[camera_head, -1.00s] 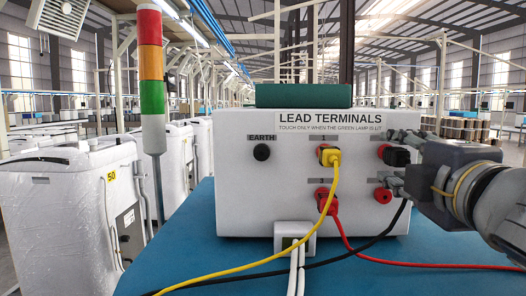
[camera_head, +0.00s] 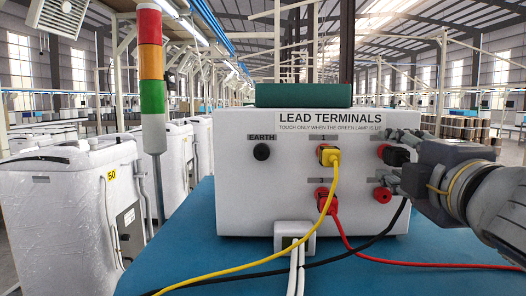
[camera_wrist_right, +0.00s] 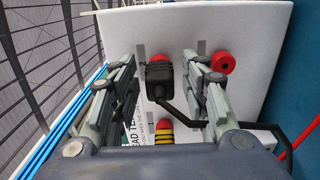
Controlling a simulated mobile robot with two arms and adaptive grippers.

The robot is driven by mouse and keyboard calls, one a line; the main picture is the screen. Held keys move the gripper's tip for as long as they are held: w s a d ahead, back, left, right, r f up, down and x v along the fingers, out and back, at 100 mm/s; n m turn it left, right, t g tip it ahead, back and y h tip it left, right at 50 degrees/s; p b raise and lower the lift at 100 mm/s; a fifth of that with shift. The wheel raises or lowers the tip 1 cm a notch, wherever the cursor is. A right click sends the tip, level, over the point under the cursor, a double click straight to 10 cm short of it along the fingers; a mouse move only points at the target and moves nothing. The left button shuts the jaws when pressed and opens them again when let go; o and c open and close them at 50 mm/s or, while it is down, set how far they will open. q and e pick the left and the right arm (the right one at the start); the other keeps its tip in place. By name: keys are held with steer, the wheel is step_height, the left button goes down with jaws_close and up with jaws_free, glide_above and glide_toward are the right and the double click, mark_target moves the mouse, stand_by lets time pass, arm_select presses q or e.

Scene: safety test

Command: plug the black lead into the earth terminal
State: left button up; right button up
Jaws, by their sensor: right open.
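The black lead's plug (camera_head: 396,155) sits in the upper right red terminal of the white terminal box (camera_head: 235,195). In the right wrist view the plug (camera_wrist_right: 160,82) is between my right gripper's fingers, with a gap on each side. My right gripper (camera_head: 388,158) is open around it, one finger above and one below. The black cable (camera_head: 350,256) hangs from behind the fingers and runs left across the blue table. The earth terminal (camera_head: 262,152), a black socket under the EARTH label, is empty at the box's upper left. My left gripper is not in view.
A yellow plug (camera_head: 330,156) and a red plug (camera_head: 324,199) fill the middle terminals. The lower right red terminal (camera_head: 382,195) is bare, near the lower finger. A lamp tower (camera_head: 152,75) stands left; I cannot tell which lamp is lit. Cables cross the blue table (camera_head: 200,262).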

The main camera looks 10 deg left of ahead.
mark_target(404, 160)
stand_by(0.4)
jaws_close()
steer(key=shift+s, duration=0.15)
steer(key=shift+s+d, duration=0.2)
steer(key=shift+s, duration=0.75)
steer(key=shift+s+d, duration=0.15)
steer(key=shift+s, duration=0.8)
steer(key=shift+s+d, duration=0.2)
steer(key=shift+s, duration=0.75)
steer(key=shift+d, duration=0.1)
